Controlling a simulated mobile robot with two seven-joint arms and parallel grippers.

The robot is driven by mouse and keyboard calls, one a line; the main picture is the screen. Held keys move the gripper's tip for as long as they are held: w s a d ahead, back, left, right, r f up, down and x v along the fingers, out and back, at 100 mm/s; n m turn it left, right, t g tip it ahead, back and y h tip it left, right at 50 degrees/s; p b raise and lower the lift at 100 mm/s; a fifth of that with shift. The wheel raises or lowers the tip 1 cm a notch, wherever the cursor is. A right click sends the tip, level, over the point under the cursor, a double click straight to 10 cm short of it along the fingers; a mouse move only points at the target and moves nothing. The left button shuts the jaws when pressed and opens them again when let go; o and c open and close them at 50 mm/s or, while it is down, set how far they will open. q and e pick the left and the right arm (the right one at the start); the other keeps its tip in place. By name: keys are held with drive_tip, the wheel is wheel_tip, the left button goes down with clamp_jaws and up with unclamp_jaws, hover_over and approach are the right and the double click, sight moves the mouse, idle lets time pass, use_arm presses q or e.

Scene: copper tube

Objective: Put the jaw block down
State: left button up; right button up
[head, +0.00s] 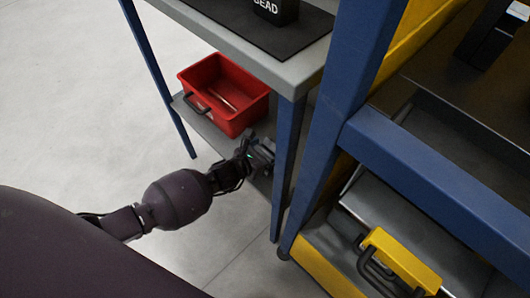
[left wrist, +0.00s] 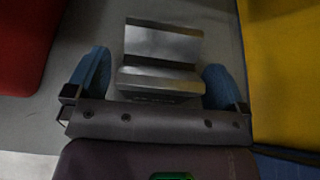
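The jaw block (left wrist: 163,45) is a grey metal, stepped piece. In the left wrist view it sits on the grey lower shelf (left wrist: 120,10), between the two blue fingers of my left gripper (left wrist: 157,85). The fingers stand apart, with a narrow gap beside the block on the left; on the right the finger is very close to it. In the head view my left gripper (head: 256,155) is low over the lower shelf, beside a blue table leg, and the block is hard to make out there. My right gripper is in neither view.
A red bin (head: 225,92) stands on the lower shelf, left of the gripper. A blue leg (head: 287,165) of the grey table (head: 290,72) is close on the right. A yellow and blue bench (head: 430,185) stands further right, with a yellow-handled case (head: 400,262) below.

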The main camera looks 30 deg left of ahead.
use_arm(q)
drive_tip(key=shift+s+r, duration=0.1)
drive_tip(key=shift+r, duration=0.1)
drive_tip(key=p+v, duration=0.2)
drive_tip(key=v, duration=0.3)
drive_tip(key=shift+r, duration=0.2)
drive_tip(key=p+v, duration=0.1)
drive_tip(key=v, duration=0.5)
drive_tip(key=shift+s+a+p, duration=0.2)
drive_tip(key=shift+s+p, duration=0.15)
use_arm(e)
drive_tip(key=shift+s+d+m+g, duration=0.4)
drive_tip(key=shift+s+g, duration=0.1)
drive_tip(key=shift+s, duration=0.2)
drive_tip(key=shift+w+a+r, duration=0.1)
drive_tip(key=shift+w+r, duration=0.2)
